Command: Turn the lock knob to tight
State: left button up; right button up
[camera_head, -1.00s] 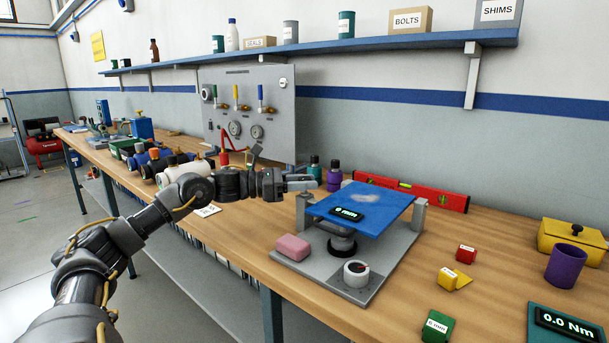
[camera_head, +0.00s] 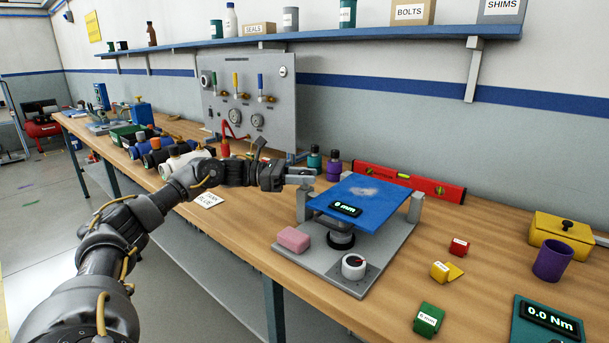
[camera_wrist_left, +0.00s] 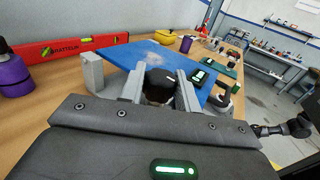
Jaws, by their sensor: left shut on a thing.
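My left gripper (camera_head: 300,179) is beside the left rear corner of the blue plate (camera_head: 352,194), near the grey post under it. In the left wrist view its two grey fingers (camera_wrist_left: 160,91) are shut around a dark round knob (camera_wrist_left: 158,84). The gripper hides this knob in the head view. The blue plate stands on a grey base (camera_head: 350,286) and bears a display reading 0 mm (camera_head: 345,209).
A pink block (camera_head: 293,239) lies on the base's left corner. A red level (camera_head: 410,184) and two bottles (camera_head: 333,166) stand behind. Green, yellow and red blocks (camera_head: 459,247), a purple cup (camera_head: 552,260) and a 0.0 Nm display (camera_head: 549,318) are at the right.

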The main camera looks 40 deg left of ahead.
pick_arm(q)
jog(key=o, duration=1)
jog(key=shift+c, duration=0.2)
jog(key=shift+s+a, duration=0.1)
jog(key=shift+a, duration=0.15)
jog(key=b+v, duration=0.2)
jog(key=v, duration=0.8)
jog(key=shift+s, duration=0.2)
pick_arm(e)
jog(key=w+a+r, duration=0.2)
jog(key=w+r, duration=0.1)
jog(key=r, duration=0.2)
jog(key=shift+w, duration=0.3)
pick_arm(q)
jog(key=shift+a, duration=0.15)
